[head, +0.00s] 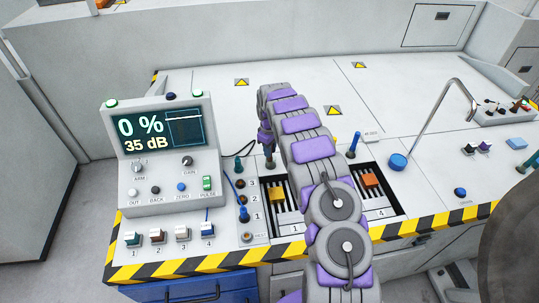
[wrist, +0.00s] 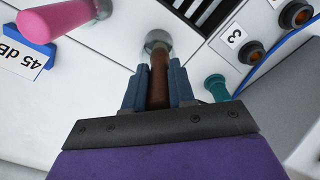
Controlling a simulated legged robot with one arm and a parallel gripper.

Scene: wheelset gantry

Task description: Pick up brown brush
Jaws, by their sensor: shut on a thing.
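The brown brush (wrist: 158,82) shows in the wrist view as a brown handle with a round grey metal piece at its far end, by the white panel. My gripper (wrist: 158,90) has its two blue fingers shut on the handle, one on each side. The brush is mostly hidden there by my gripper. I cannot tell whether its lower end touches the panel.
A pink handle (wrist: 55,18) stands by a blue block labelled 45 dB (wrist: 35,47). A teal peg (head: 238,163) stands close left of my gripper. A blue peg (head: 353,145) stands right of my arm. The console screen (head: 160,128) reads 0 % and 35 dB.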

